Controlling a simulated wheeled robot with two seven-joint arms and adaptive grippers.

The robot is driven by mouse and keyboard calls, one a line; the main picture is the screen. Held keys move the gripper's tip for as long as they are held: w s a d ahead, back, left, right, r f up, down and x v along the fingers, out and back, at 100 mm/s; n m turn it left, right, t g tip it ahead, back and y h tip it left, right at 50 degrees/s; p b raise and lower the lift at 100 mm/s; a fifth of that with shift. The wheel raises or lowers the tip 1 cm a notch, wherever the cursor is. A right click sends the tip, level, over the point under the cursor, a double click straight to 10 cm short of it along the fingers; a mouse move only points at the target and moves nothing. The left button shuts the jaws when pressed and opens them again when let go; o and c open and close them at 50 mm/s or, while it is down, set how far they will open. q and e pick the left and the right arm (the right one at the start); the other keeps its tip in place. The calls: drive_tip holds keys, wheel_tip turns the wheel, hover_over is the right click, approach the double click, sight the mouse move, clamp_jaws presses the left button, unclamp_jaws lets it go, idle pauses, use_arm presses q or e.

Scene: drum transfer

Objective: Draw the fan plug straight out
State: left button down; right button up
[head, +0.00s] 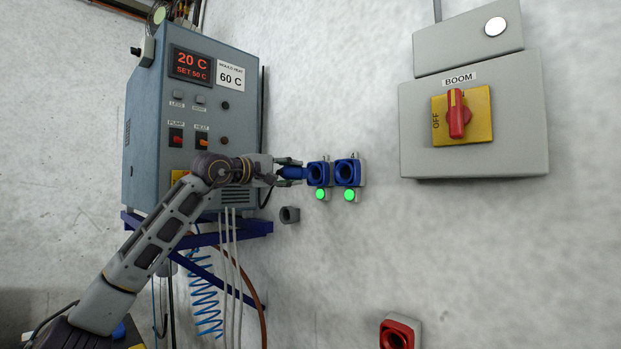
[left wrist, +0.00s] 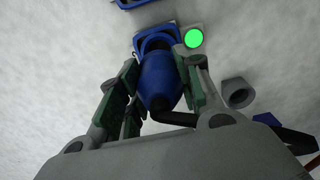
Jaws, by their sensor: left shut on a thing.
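My left gripper (head: 291,170) is shut on a blue plug (head: 294,173), which points right toward the nearer of two blue wall sockets (head: 325,181). This socket's dark opening shows right beside the plug's tip; I cannot tell whether the tip is just inside or just clear of it. In the left wrist view the plug (left wrist: 160,80) lies between the two fingers (left wrist: 158,88), in line with the socket (left wrist: 150,38), and a black cord leaves its back end. The nearer socket's lamp (head: 321,194) is green. My right gripper is not in view.
A second blue socket (head: 357,181) with a green lamp (head: 349,195) stands right beside the first. A grey hollow holder (head: 290,215) is on the wall below. A heater cabinet (head: 195,120) stands left, a BOOM switch box (head: 470,160) right. A red socket (head: 401,334) is lower down.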

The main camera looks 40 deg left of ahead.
sight(282, 173)
use_arm(q)
drive_tip(key=shift+s+a+b, duration=0.15)
drive_tip(key=shift+s+b, duration=0.8)
drive_tip(key=shift+s, duration=1.15)
drive_tip(key=shift+w+f, duration=0.1)
drive_tip(key=shift+w, duration=0.05)
